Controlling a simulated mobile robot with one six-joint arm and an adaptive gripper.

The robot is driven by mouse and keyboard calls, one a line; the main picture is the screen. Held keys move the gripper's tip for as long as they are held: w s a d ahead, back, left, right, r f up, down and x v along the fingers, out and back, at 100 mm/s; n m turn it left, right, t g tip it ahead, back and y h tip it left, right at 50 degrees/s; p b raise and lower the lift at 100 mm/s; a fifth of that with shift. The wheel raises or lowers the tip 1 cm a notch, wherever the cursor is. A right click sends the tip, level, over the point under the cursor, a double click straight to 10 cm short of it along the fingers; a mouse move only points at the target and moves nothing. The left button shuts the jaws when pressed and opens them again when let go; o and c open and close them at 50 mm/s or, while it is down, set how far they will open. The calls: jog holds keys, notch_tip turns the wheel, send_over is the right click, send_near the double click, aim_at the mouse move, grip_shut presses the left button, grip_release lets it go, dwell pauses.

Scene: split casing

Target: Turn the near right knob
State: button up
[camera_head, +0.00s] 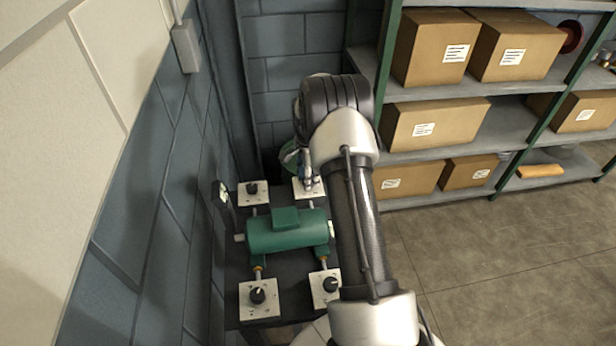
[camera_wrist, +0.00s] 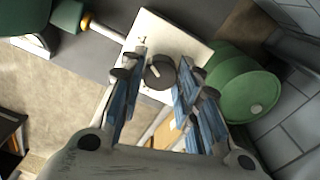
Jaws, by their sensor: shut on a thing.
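A green casing (camera_head: 287,231) sits on a dark bench with a white plate and black knob at each of its four corners. The near right knob (camera_head: 330,284) stands on its plate beside my arm, with nothing gripping it. My gripper (camera_head: 309,184) is down at the far right plate (camera_head: 298,191). In the wrist view my gripper (camera_wrist: 156,76) has its blue fingers on either side of a black knob (camera_wrist: 159,72) with a pale pointer line, shut on it. The fingers hide that knob in the head view.
The far left knob (camera_head: 252,188) and near left knob (camera_head: 257,295) stand clear. A green drum (camera_wrist: 240,86) is close beside the gripped knob's plate. A block wall runs along the left, and shelves with cardboard boxes (camera_head: 436,122) stand right. The floor at right is free.

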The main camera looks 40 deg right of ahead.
dwell(0.3)
jog(key=o, duration=1.1)
notch_tip(320, 180, up, 12)
dwell(0.7)
